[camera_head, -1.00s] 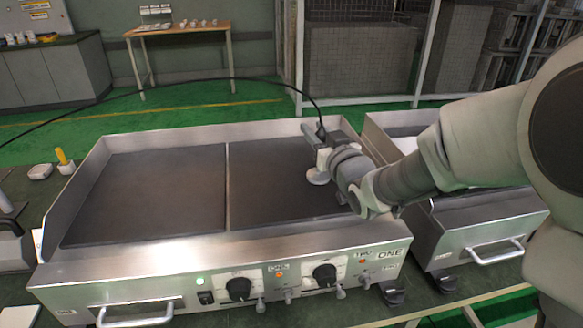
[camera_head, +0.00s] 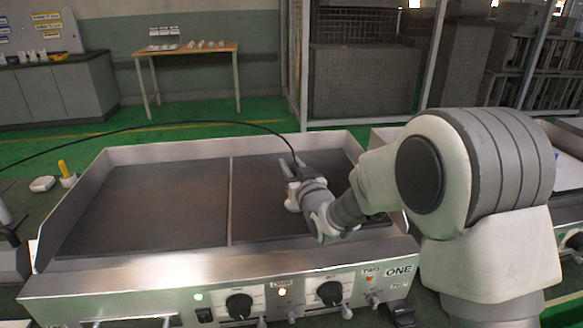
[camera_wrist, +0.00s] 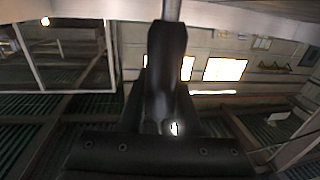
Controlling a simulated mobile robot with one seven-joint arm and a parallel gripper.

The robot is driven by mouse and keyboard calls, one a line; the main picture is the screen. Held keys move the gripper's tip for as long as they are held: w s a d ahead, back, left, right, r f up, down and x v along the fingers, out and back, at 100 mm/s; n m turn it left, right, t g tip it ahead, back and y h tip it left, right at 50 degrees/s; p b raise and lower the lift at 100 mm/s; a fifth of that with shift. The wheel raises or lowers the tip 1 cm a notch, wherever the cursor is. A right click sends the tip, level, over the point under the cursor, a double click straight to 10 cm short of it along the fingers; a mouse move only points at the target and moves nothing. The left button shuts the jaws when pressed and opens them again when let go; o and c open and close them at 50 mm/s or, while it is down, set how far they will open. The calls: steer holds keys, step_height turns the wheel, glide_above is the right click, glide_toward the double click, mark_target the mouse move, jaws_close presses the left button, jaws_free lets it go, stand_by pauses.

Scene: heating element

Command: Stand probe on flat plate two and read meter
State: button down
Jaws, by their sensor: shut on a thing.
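The steel griddle (camera_head: 215,275) has two dark flat plates, the left plate (camera_head: 150,205) and the right plate (camera_head: 262,175), split by a pale strip. Labels on its front panel read ONE and TWO. My gripper (camera_head: 296,186) is over the right plate, shut on the probe. The probe's black handle (camera_wrist: 167,65) and metal rod (camera_wrist: 172,10) show in the wrist view. A black cable runs left from the probe. I cannot make out a meter.
A second steel unit (camera_head: 385,135) stands close on the right, partly behind my arm. A yellow-handled item (camera_head: 66,172) and a white dish (camera_head: 42,184) are at the left.

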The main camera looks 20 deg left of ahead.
steer(key=shift+f+b, duration=0.1)
steer(key=shift+b, duration=0.2)
steer(key=c, duration=0.6)
jaws_free()
steer(key=p+v, duration=0.2)
steer(key=v, duration=1)
steer(key=shift+r, duration=0.2)
